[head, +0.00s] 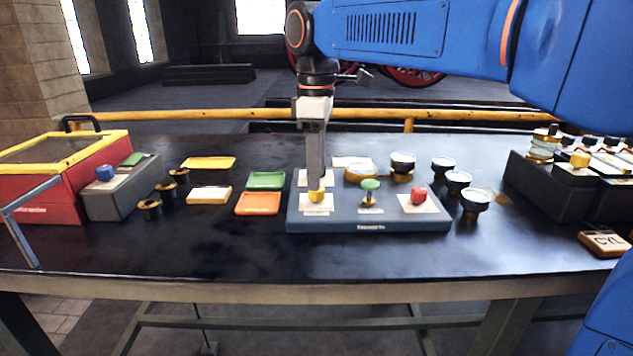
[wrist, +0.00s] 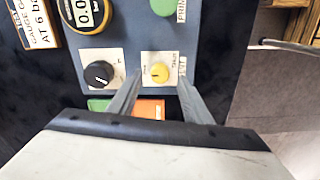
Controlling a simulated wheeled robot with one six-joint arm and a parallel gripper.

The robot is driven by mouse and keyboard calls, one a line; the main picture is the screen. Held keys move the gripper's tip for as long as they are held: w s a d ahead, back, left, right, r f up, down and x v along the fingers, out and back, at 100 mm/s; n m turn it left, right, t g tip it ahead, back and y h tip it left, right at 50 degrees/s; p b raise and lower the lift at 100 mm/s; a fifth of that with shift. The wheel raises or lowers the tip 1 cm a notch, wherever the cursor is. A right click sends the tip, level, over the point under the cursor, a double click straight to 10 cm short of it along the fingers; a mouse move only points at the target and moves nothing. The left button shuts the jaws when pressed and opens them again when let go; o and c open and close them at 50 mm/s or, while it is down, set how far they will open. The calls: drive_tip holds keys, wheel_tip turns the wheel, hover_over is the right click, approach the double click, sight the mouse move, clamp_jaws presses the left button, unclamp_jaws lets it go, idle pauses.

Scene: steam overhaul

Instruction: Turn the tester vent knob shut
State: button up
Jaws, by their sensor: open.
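The tester (head: 370,226) is a blue-grey panel box in the middle of the bench. A small yellow knob (head: 316,196) sits on a white plate at its front left. In the wrist view the yellow knob (wrist: 159,73) has a dark pointer mark, and its plate carries small print I cannot fully read. My gripper (head: 316,180) points down right above this knob. In the wrist view the open gripper (wrist: 157,88) has its fingers on either side of the knob's line, with no visible grip. A black knob (wrist: 99,74) sits on the plate to the left.
Bare bench shows in front.

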sight(316, 195)
drive_tip(key=shift+f, duration=1.65)
drive_tip(key=c, duration=1.1)
drive_tip(key=shift+o, duration=0.2)
